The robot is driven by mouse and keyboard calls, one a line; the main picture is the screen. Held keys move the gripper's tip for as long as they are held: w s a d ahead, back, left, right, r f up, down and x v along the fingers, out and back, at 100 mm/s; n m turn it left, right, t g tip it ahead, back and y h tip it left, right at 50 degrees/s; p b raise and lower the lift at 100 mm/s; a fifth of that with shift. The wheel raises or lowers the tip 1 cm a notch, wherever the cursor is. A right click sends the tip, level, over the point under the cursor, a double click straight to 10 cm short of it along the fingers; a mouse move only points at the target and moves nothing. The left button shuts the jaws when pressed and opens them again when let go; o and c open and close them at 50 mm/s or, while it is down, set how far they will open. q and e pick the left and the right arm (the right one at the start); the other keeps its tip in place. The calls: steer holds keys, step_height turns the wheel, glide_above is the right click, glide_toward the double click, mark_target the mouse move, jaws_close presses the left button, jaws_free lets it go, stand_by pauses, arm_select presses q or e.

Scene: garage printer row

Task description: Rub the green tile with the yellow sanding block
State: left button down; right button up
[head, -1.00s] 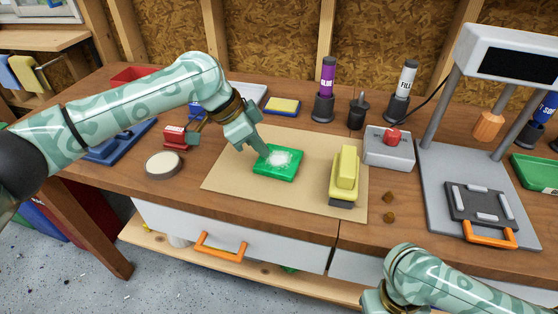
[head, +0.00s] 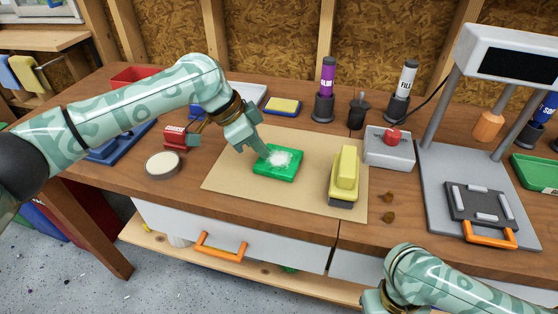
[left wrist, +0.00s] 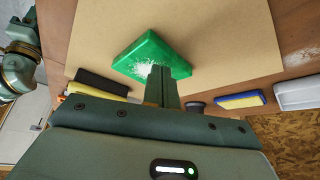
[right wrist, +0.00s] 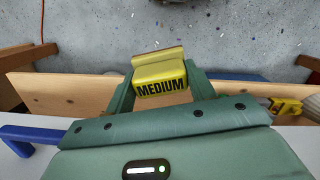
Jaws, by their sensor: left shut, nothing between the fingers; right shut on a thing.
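The green tile (head: 277,163) lies on a tan mat (head: 230,180) with a whitish, dusty patch on top. My left gripper (head: 262,153) is shut and empty, its tips at the tile's edge by the patch; the left wrist view also shows the tile (left wrist: 155,55) beyond the fingers. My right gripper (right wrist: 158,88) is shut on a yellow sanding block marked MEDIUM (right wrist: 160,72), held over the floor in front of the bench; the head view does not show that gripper. Another yellow block with a dark grey base (head: 345,172) stands on the mat, right of the tile.
A blue-and-yellow sponge (head: 282,105) lies behind the mat. A grey box with a red knob (head: 388,150) and a grey press stand (head: 440,165) are to the right. A round pale disc (head: 163,165) and a red block (head: 176,137) are left. Bottles stand behind.

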arm_select(q)
steer(key=shift+f, duration=0.3)
